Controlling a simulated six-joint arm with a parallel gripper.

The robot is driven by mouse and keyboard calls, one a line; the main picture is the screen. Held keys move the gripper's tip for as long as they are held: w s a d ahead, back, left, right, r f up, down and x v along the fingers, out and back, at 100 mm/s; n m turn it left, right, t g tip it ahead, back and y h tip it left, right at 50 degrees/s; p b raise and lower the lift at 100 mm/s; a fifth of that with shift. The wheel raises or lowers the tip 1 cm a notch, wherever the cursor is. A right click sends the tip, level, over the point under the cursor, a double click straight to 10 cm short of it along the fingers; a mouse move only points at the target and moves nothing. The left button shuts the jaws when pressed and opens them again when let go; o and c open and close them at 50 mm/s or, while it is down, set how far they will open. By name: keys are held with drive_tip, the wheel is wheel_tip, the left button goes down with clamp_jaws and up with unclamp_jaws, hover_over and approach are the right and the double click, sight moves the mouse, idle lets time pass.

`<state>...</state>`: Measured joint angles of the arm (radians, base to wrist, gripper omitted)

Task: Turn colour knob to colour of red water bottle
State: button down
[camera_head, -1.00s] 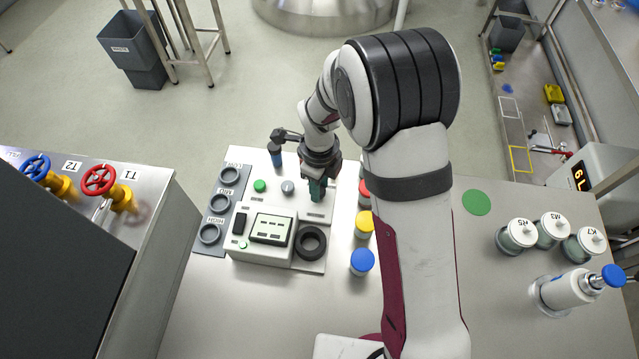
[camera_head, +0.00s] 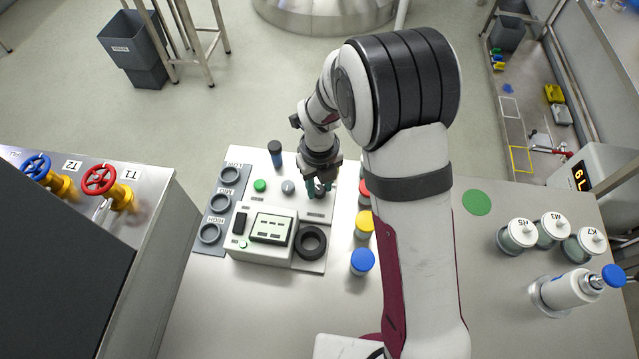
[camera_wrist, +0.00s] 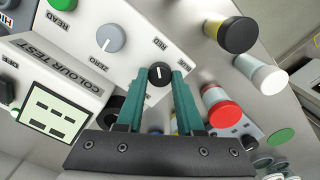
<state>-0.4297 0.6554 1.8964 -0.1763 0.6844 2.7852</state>
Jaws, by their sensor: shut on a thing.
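The colour knob (camera_wrist: 160,73) is small and black with a white pointer line, on the white panel of the colour test unit. My gripper (camera_wrist: 157,78) is shut on it, one teal finger on each side. The pointer runs roughly up the wrist picture; small labels around it are hard to read. In the head view my gripper (camera_head: 319,189) stands over the panel and partly hides the knob. The red-capped bottle (camera_head: 364,188) is just right of the gripper, partly hidden by my arm. A red-topped container (camera_wrist: 224,114) shows right of the fingers in the wrist view.
A grey knob (camera_head: 288,187) and green button (camera_head: 260,186) are left of my gripper. The display (camera_head: 271,229) and black ring (camera_head: 310,242) are nearer. Yellow-capped (camera_head: 364,224) and blue-capped (camera_head: 362,262) bottles stand right of the unit. A dark-capped blue vial (camera_head: 275,153) stands behind.

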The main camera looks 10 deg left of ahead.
sight(320, 190)
idle(0.4)
drive_tip(key=c, duration=0.5)
unclamp_jaws()
drive_tip(key=shift+c, duration=0.2)
wheel_tip(320, 190, up, 16)
drive_tip(key=s+d+r+n, duration=0.4)
drive_tip(key=s+d+n, duration=0.4)
drive_tip(key=s+n, duration=0.15)
drive_tip(key=s+d+f+n+y, duration=0.1)
drive_tip(key=s+d+n, duration=0.1)
drive_tip(key=s+n, duration=0.4)
drive_tip(key=s+d+f+n, duration=0.1)
drive_tip(key=s+d+n, duration=0.1)
drive_tip(key=s+n, duration=0.5)
drive_tip(key=shift+d+n+y, duration=0.35)
drive_tip(key=shift+n+y, duration=0.05)
drive_tip(key=shift+n, duration=0.05)
